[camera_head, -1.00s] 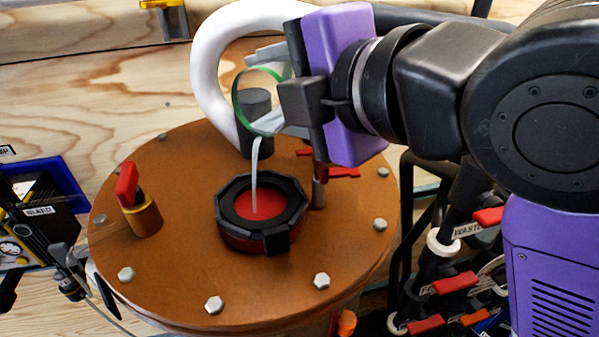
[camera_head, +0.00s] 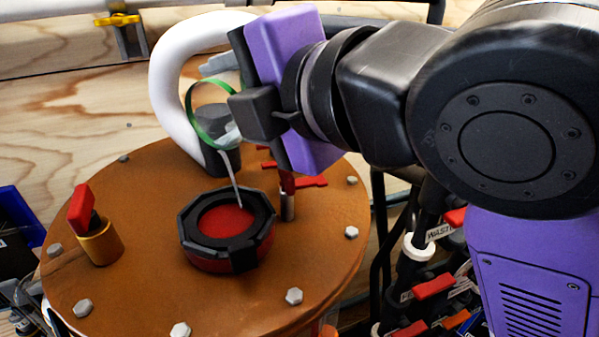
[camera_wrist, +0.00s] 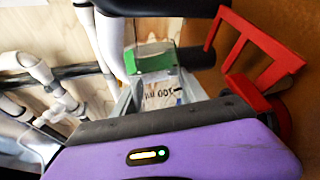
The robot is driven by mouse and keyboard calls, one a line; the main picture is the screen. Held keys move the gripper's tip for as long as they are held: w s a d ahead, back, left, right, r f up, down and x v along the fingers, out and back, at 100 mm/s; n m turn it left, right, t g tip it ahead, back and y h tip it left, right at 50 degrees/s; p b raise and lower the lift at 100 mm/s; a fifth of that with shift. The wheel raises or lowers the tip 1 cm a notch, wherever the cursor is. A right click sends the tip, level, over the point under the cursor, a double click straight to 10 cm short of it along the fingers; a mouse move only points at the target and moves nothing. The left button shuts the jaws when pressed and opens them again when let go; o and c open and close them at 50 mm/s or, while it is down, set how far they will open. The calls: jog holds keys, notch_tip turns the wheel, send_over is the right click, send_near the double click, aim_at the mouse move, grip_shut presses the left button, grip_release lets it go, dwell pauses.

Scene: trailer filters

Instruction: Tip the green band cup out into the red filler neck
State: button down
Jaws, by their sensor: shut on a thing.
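The clear cup with a green band (camera_head: 189,118) is tilted over the orange-brown round lid. My gripper (camera_head: 226,100) is shut on it, above and behind the red filler neck (camera_head: 226,221). A thin pale stream runs down from the cup and ends at the back right part of the neck's opening, near the inner edge of its black collar (camera_head: 190,237). In the wrist view the green band (camera_wrist: 150,58) and the cup's printed clear wall show beyond my purple gripper body. How much is left in the cup cannot be told.
A thick white curved pipe (camera_head: 172,85) rises from a dark grey fitting just behind the cup. A red-handled brass valve (camera_head: 99,243) stands left on the lid. A red bracket (camera_head: 305,181) on a metal post stands right of the neck. Bolts ring the lid.

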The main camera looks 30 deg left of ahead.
aim_at(211, 90)
jog(key=shift+s+r+n+t+y+b, duration=0.45)
jog(key=shift+n+b, duration=0.4)
jog(key=shift+b, duration=0.45)
jog(key=shift+s+r+n+t+y+b, duration=0.25)
jog(key=shift+r+n+t+b, duration=0.3)
jog(key=shift+n+b, duration=0.5)
dwell(1.3)
jog(key=shift+s+d+f+n+y+b, duration=0.1)
jog(key=shift+s+f+n+y+b, duration=0.3)
jog(key=shift+b, duration=1.35)
jog(key=shift+s+r+n+t+y+b, duration=0.3)
jog(key=shift+s+n+b, duration=0.1)
jog(key=shift+n+b, duration=0.45)
dwell(1.0)
jog(key=w+r+m+h+p, duration=0.1)
jog(key=m+p, duration=0.1)
jog(key=p, duration=0.3)
jog(key=shift+w+m, duration=0.2)
jog(key=shift+m, duration=0.15)
jog(key=shift+w+f+g, duration=0.1)
jog(key=shift+f+g, duration=0.3)
jog(key=shift+w+m+h+p, duration=0.1)
jog(key=shift+m+h+p, duration=0.2)
jog(key=shift+m+p, duration=0.1)
